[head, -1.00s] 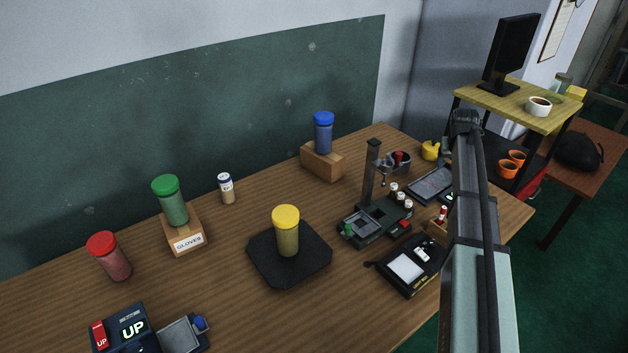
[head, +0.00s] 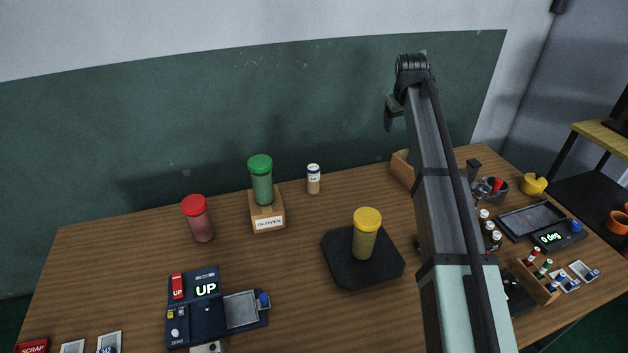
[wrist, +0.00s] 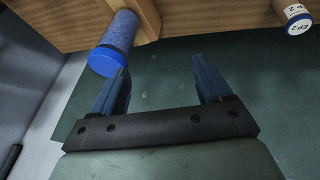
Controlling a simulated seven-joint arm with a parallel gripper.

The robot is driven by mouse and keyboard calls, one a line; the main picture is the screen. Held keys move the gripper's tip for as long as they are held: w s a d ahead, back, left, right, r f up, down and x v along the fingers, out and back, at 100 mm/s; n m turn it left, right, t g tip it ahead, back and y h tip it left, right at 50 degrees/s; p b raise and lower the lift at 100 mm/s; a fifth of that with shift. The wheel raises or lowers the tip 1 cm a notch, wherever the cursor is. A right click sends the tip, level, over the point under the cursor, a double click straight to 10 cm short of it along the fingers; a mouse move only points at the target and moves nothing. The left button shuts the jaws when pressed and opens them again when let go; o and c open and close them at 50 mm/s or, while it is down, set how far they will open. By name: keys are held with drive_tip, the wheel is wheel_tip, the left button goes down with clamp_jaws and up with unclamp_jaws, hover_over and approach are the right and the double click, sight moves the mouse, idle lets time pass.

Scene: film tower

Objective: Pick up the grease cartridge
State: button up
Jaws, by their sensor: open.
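The small tan bottle with a white and blue cap (head: 313,180) stands on the table near the back wall. In the wrist view its pale end (wrist: 297,19), marked EP 2, shows at the top right; I take it to be the grease cartridge. My gripper (wrist: 161,72) is open, with nothing between its blue fingers. In the wrist view the blue-lidded jar (wrist: 114,45) is close to the left finger, and the cartridge is off to the right, apart from the fingers. In the head view my gripper (head: 388,112) is partly hidden by my arm.
A green-lidded jar (head: 261,182) on a GLOVES block, a red-lidded jar (head: 199,218) and a yellow-lidded jar (head: 366,234) on a black pad stand around the cartridge. A blue device (head: 195,308) marked UP is in front. The table left of the red-lidded jar is clear.

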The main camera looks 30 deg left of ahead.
sight(314, 168)
drive_tip(key=s+a+f+n+g+y, duration=0.1)
drive_tip(key=s+a+f, duration=0.25)
drive_tip(key=a, duration=0.35)
drive_tip(key=s+a+f+n+g+y, duration=0.1)
drive_tip(key=s+a+f, duration=0.1)
drive_tip(key=s+a, duration=0.35)
drive_tip(key=s+a+f+n+y, duration=0.1)
drive_tip(key=s+a+f, duration=0.15)
drive_tip(key=a, duration=0.55)
drive_tip(key=shift+g, duration=0.3)
drive_tip(key=x, duration=0.8)
drive_tip(key=shift+a+f, duration=0.1)
drive_tip(key=shift+a, duration=0.05)
drive_tip(key=shift+d+x, duration=0.2)
drive_tip(key=shift+x, duration=1.4)
drive_tip(key=shift+d+x, duration=0.25)
drive_tip(key=shift+x, duration=1.35)
drive_tip(key=shift+s+f, duration=0.1)
drive_tip(key=shift+s, duration=0.05)
drive_tip(key=c, duration=1.1)
